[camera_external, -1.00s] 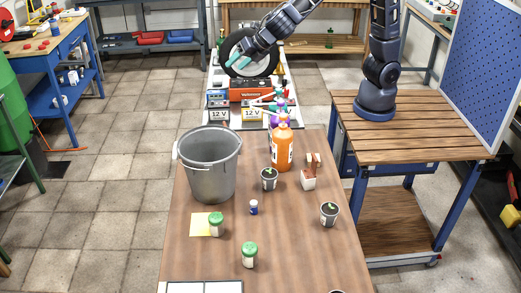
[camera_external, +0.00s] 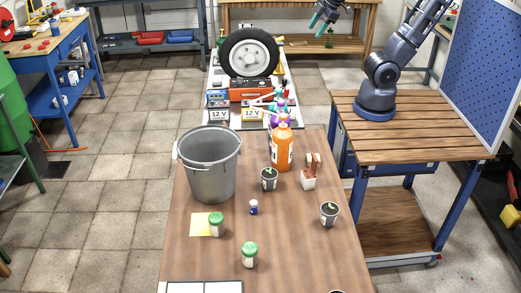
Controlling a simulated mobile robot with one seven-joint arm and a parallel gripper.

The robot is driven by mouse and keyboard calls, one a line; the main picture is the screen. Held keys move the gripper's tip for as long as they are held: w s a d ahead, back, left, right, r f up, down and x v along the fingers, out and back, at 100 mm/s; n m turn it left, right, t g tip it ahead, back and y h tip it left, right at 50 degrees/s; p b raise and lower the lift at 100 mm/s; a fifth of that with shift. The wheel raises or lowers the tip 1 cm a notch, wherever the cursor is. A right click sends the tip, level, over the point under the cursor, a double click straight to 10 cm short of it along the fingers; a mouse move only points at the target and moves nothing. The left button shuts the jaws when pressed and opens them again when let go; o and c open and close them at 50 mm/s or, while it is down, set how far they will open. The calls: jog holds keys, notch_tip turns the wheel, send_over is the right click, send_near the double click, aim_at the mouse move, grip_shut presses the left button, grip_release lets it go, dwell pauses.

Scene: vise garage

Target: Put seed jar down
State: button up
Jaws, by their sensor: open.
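Two small jars with green lids stand upright on the brown table (camera_external: 300,255). One green-lidded jar (camera_external: 216,225) stands at the right edge of a yellow sheet (camera_external: 200,225), overlapping it in the view. The other green-lidded jar (camera_external: 249,256) stands on bare wood nearer the front. I cannot read labels to tell which is the seed jar. My gripper (camera_external: 320,24), with teal fingers, is open at the top edge of the picture, far behind and above the jars. No object shows between its fingers.
A white-framed panel (camera_external: 200,287) lies at the front edge. A tyre (camera_external: 249,53) stands behind. The table's front right is mostly clear.

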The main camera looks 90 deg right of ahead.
jog(key=s+f+m+y, duration=0.1)
jog(key=s+m, duration=0.2)
jog(key=s, duration=0.3)
jog(key=shift+s+a+f+m, duration=0.15)
jog(key=shift+s+a+m, duration=0.05)
jog(key=shift+m, duration=0.2)
jog(key=shift+o, duration=0.2)
